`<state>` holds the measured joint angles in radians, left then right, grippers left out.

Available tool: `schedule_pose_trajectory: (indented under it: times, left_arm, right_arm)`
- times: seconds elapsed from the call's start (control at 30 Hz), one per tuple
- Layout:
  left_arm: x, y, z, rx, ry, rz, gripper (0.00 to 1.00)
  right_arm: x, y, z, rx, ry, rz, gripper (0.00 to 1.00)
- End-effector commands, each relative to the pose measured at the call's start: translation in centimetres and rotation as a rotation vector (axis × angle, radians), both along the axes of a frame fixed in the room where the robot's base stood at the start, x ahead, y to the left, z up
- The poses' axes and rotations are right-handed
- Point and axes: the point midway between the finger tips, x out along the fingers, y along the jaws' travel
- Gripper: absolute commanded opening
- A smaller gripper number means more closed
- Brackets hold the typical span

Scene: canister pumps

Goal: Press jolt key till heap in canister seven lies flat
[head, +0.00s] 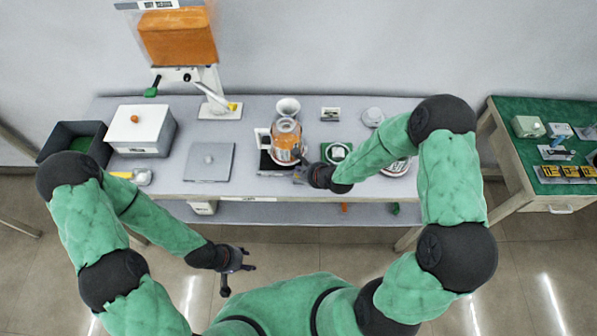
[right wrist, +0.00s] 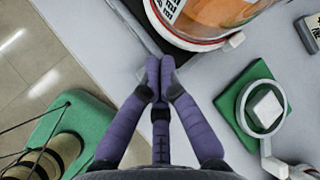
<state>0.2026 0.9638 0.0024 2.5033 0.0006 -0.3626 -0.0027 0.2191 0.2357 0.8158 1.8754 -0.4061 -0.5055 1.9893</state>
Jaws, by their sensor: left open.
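A clear canister (head: 285,140) with orange contents stands on a dark base (head: 268,163) at the middle of the table. The canister's lower part, with a printed label, shows in the right wrist view (right wrist: 215,20). I cannot read its number or tell the shape of the heap. My right gripper (head: 300,168) is at the base's front right; its fingertips meet in the right wrist view (right wrist: 160,70), with nothing seen between them. I cannot make out the jolt key or whether the fingertips touch anything. My left gripper (head: 238,279) is open and empty, in front of the table.
A hopper with orange contents (head: 178,38) stands at the back left. A white box (head: 140,130), a grey plate (head: 209,162) and a dark bin (head: 62,132) are on the left. A green pad (head: 327,150) lies right of the canister. A green-topped side table (head: 503,110) stands far right.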

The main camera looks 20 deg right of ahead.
Motion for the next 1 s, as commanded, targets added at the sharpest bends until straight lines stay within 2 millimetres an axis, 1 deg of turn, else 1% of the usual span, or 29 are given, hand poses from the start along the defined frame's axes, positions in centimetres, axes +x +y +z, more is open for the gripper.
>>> schedule_pose_trajectory:
  times: [0.23, 0.57, 1.0]
  left_arm:
    - [0.0, 0.0, -0.2, 0.000, 0.000, 0.000, 0.49]
    - [0.0, 0.0, -0.1, 0.000, 0.000, 0.000, 0.49]
    - [0.0, 0.0, 1.7, 0.000, 0.000, 0.000, 0.49]
  right_arm:
    - [-0.1, 0.0, -0.4, 0.000, 0.002, 0.000, 0.00]
    - [-0.1, 0.0, -0.3, 0.000, 0.003, 0.000, 0.00]
    - [-0.1, 0.0, 1.8, 0.000, 0.002, 0.001, 0.00]
